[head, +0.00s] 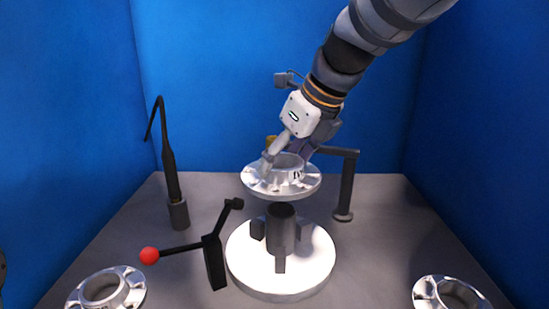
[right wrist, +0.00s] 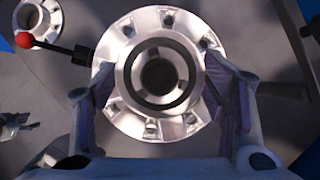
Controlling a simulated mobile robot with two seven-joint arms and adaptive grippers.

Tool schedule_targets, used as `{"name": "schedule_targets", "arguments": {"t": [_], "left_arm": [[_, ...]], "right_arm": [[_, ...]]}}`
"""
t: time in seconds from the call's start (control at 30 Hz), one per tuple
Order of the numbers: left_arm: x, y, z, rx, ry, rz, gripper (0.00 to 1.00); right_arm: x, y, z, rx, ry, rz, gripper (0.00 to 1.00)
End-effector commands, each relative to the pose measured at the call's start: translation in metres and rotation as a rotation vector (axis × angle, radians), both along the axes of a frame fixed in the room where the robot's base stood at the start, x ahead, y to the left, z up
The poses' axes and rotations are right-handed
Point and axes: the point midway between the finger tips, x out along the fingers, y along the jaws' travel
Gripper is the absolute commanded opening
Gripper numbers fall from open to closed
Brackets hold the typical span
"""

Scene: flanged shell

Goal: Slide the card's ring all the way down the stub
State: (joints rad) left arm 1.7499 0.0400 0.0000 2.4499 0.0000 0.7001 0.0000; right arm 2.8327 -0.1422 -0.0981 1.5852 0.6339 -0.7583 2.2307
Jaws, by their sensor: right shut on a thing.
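I see no card; the ring-like thing held is a shiny metal flanged shell (head: 254,183) with bolt holes around its rim. My right gripper (head: 287,158) is shut on its raised collar from above. The right wrist view shows the flange (right wrist: 130,55) between both fingers, with a dark round opening at its middle. Below it in the head view, a dark upright stub (head: 281,226) with several blocks around it stands on a round white base (head: 281,288). The shell is roughly level above the stub, with a gap between them. My left gripper is not in view.
A black lever with a red knob (head: 149,256) stands left of the base. A thin black bent rod (head: 170,160) stands behind it. A dark post with an arm (head: 345,188) stands back right. Other flanged shells lie front left (head: 78,294) and front right (head: 424,289). Blue walls surround the table.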

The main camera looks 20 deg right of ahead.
Motion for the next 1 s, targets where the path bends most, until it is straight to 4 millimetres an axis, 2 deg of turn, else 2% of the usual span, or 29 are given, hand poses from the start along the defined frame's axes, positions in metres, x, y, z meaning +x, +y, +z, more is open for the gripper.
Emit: {"name": "schedule_targets", "arguments": {"t": [0.07, 0.6, 1.0], "left_arm": [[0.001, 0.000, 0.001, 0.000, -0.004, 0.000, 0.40], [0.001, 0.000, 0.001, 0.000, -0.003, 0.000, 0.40], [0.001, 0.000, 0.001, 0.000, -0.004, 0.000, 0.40]], "right_arm": [[0.001, 0.000, 0.002, 0.002, -0.011, -0.001, 0.06], [0.001, 0.000, -0.046, 0.003, -0.010, -0.003, 0.06], [0.001, 0.000, -0.053, 0.001, -0.011, -0.002, 0.06]]}}
